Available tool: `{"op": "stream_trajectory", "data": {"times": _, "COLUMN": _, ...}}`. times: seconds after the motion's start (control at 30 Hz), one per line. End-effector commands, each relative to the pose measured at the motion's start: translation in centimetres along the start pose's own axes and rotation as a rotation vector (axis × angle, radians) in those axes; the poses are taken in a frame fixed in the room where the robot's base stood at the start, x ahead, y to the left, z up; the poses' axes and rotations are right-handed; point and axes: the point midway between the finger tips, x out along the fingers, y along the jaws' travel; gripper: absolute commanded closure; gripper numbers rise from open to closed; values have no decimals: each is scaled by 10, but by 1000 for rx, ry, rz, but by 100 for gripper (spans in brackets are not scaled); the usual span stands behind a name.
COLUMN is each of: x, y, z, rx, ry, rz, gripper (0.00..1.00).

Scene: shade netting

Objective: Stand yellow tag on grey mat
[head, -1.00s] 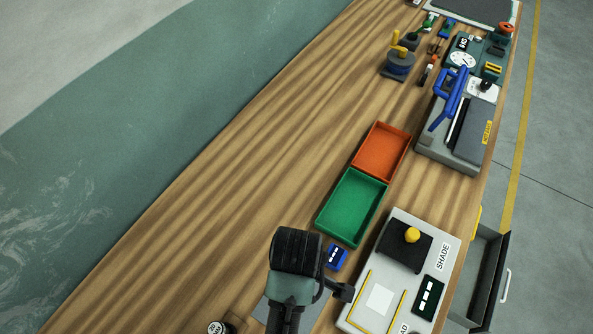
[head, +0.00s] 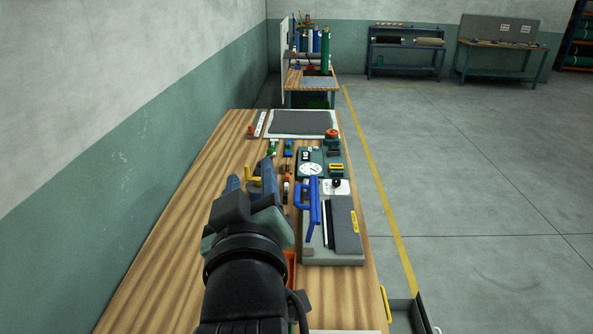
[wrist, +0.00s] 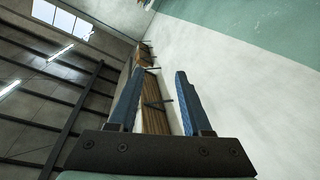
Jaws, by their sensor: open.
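My gripper (head: 250,180) is raised over the long wooden bench in the head view, its blue fingers pointing away along it. The wrist view shows the fingers (wrist: 160,78) apart with nothing between them. A dark grey mat (head: 303,122) with a white border lies at the far end of the bench, well beyond my gripper. I cannot clearly tell which piece is the yellow tag. A small yellow piece (head: 336,168) sits on the green gauge device, and part of a yellow shape (head: 254,173) shows just behind my fingers.
A grey press (head: 332,255) with a blue handle (head: 313,205) stands right of my arm. A green gauge device (head: 319,157) is behind it. Several small tools lie left of the device. An orange tray (head: 291,270) is partly hidden by my arm. An open drawer juts out at right.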

Motion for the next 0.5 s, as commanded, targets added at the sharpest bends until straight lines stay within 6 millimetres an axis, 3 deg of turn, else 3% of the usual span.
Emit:
{"op": "stream_trajectory", "data": {"times": 0.03, "x": -12, "y": 34, "z": -43, "rx": 71, "ry": 133, "rz": 85, "gripper": 51}}
{"op": "stream_trajectory", "data": {"times": 0.1, "x": -36, "y": 71, "z": -92, "rx": 163, "ry": 308, "rz": 171, "gripper": 51}}
{"op": "stream_trajectory", "data": {"times": 0.2, "x": -76, "y": 110, "z": -146, "rx": 264, "ry": 530, "rz": 251, "gripper": 51}}
{"op": "stream_trajectory", "data": {"times": 0.33, "x": -120, "y": 139, "z": -188, "rx": 341, "ry": 732, "rz": 298, "gripper": 51}}
{"op": "stream_trajectory", "data": {"times": 0.5, "x": -142, "y": 149, "z": -204, "rx": 374, "ry": 827, "rz": 311, "gripper": 51}}
